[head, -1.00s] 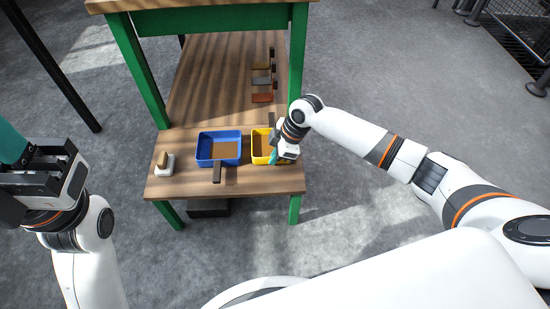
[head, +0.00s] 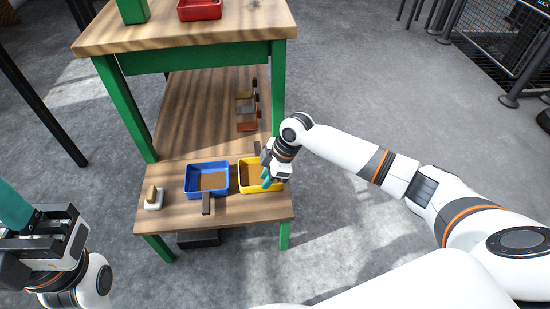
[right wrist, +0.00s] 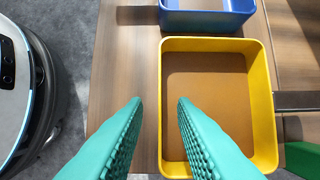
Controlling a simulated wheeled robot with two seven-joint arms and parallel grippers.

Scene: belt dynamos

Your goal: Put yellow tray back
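The yellow tray (head: 252,189) sits on the lower wooden shelf, right of a blue tray. It is an open box with a brown inside. My right gripper (head: 267,178) is at the tray's right front part and hides some of it. In the right wrist view its two teal fingers (right wrist: 159,102) are apart with nothing gripped. The yellow tray (right wrist: 262,85) shows there with one side wall between the fingertips; I cannot tell whether they reach down around it. My left gripper (head: 18,215) is at the left edge, away from the table, only partly seen.
The blue tray (head: 190,186) with a dark handle stands close beside the yellow one. A white block with a brown top (head: 154,199) is at the shelf's left. Several small handled pieces (head: 247,112) lie farther back. A red tray (head: 200,11) is on the upper tabletop (head: 180,35).

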